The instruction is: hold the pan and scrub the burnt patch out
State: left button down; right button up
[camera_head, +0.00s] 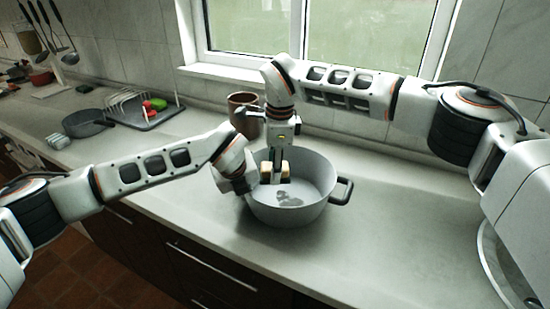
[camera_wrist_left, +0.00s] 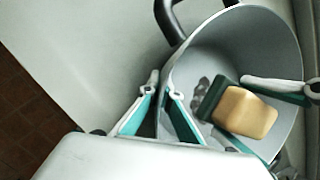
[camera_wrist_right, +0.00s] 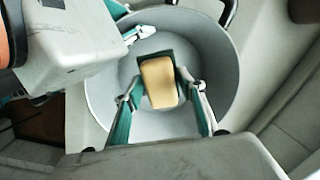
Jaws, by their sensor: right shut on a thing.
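The grey pan (camera_head: 285,212) stands upright on the counter, with a dark burnt patch (camera_head: 288,198) on its floor. My right gripper (camera_head: 275,172) reaches down into the pan, shut on a tan sponge with a dark green layer (camera_wrist_right: 158,84). The sponge also shows in the left wrist view (camera_wrist_left: 243,112), beside the patch. My left gripper (camera_wrist_left: 163,88) is at the pan's left rim, one finger inside and one outside the wall. Its fingers are close together, but I cannot tell whether they pinch the wall. In the head view its tips are hidden.
A brown pot (camera_head: 243,112) stands behind the pan, near the wall. A dish rack (camera_head: 128,104) and a dark frying pan (camera_head: 88,124) are at the back left. The counter right of the pan is clear. The counter's front edge lies close before the pan.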

jog(key=shift+f, duration=3.7)
jog(key=shift+f, duration=0.6)
